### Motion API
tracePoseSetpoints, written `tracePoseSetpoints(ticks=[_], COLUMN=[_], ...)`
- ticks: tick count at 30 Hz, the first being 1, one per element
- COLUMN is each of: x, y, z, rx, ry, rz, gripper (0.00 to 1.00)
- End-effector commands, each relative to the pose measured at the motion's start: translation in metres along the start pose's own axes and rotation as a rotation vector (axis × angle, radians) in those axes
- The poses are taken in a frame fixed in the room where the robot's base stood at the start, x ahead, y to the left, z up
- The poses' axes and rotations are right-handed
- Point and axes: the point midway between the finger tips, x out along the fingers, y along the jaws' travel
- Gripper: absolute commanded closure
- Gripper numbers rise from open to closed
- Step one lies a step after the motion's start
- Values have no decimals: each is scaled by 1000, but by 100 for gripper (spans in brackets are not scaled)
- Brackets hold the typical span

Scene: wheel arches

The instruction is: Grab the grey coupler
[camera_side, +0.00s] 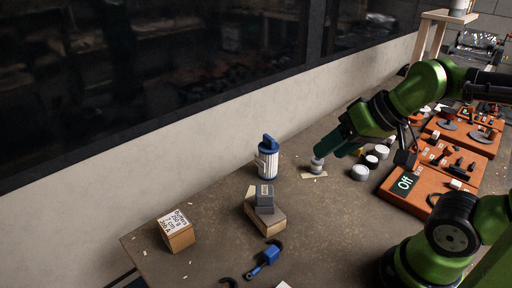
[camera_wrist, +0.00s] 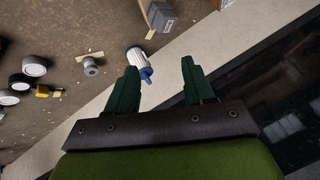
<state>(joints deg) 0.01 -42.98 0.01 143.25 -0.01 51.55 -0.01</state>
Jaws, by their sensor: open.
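The grey coupler (camera_side: 317,165) is a small round grey piece standing at a tan strip on the table. In the wrist view, the coupler (camera_wrist: 91,67) is left of my fingers, apart from them. My gripper (camera_side: 323,151) is tilted down to the left, with its tips close to the coupler in the side view; I cannot tell the exact height. In the wrist view, my gripper (camera_wrist: 159,66) has its two green fingers wide apart and nothing between them.
A blue-and-white filter (camera_side: 267,160) stands left of the coupler. Grey and tan blocks (camera_side: 265,211), a labelled box (camera_side: 176,232) and a blue tool (camera_side: 264,259) lie nearer the front. White-topped rolls (camera_side: 360,173) and orange cases (camera_side: 430,185) are to the right. A wall runs behind.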

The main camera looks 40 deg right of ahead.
Motion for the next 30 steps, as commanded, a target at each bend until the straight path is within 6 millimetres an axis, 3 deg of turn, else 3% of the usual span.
tracePoseSetpoints(ticks=[1,4,12,16,23,30], x=[0,0,0,14,48,92], y=[0,0,1,12,50,119], z=[0,0,-1,-4,-61,-123], rx=[0,0,6,47,78,-71], ry=[0,0,0,-45,-177,-384], rz=[0,0,4,45,183,283], gripper=[40,27,27,27,27,27])
